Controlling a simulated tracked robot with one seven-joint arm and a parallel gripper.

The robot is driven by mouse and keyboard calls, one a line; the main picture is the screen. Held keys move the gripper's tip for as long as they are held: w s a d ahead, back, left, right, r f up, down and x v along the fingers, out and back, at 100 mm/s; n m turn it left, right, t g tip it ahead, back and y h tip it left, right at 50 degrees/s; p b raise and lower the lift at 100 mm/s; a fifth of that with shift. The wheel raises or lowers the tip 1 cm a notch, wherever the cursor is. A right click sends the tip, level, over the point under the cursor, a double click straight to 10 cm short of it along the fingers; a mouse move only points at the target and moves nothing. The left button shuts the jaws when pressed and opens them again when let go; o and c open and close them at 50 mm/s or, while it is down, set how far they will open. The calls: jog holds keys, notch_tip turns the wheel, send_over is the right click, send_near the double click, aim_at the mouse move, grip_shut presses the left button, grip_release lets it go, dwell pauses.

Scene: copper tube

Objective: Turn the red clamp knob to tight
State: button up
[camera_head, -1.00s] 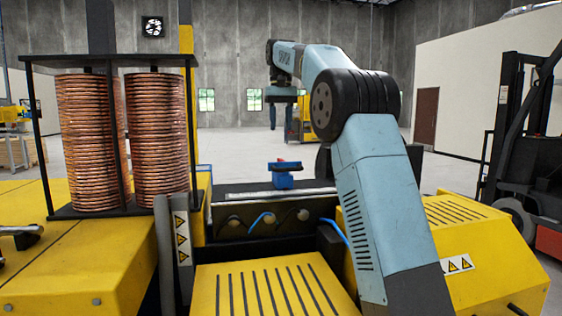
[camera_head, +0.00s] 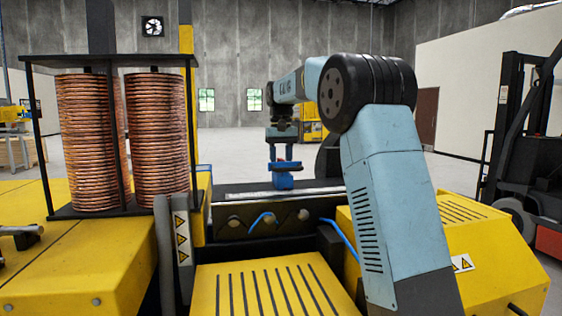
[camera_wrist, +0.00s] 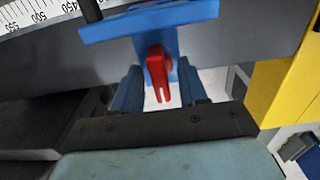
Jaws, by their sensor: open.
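The blue clamp (camera_head: 283,181) stands on the rail in the middle of the head view, and its blue body (camera_wrist: 150,22) fills the top middle of the wrist view. The red clamp knob (camera_wrist: 159,74) shows in the wrist view as a forked lever pointing down the picture. In the head view the knob is mostly hidden by my gripper (camera_head: 284,153), which points down over the clamp. In the wrist view my open blue fingers stand left and right of the knob, with a gap on each side. I cannot tell whether they reach its full depth.
A scale with printed numbers (camera_wrist: 40,14) runs beside the clamp. The grey rail (camera_head: 238,196) lies under it, with blue hoses in front. A rack of copper coils (camera_head: 155,130) stands left, and a forklift (camera_head: 530,150) stands right. Air around the clamp is open.

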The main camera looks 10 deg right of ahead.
grip_shut()
dwell(0.4)
jog(key=shift+m, duration=0.4)
jog(key=m, duration=0.8)
jog(key=shift+m, duration=0.3)
jog(key=m, duration=0.4)
jog(key=shift+r+m, duration=0.1)
jog(key=shift+m, duration=2.1)
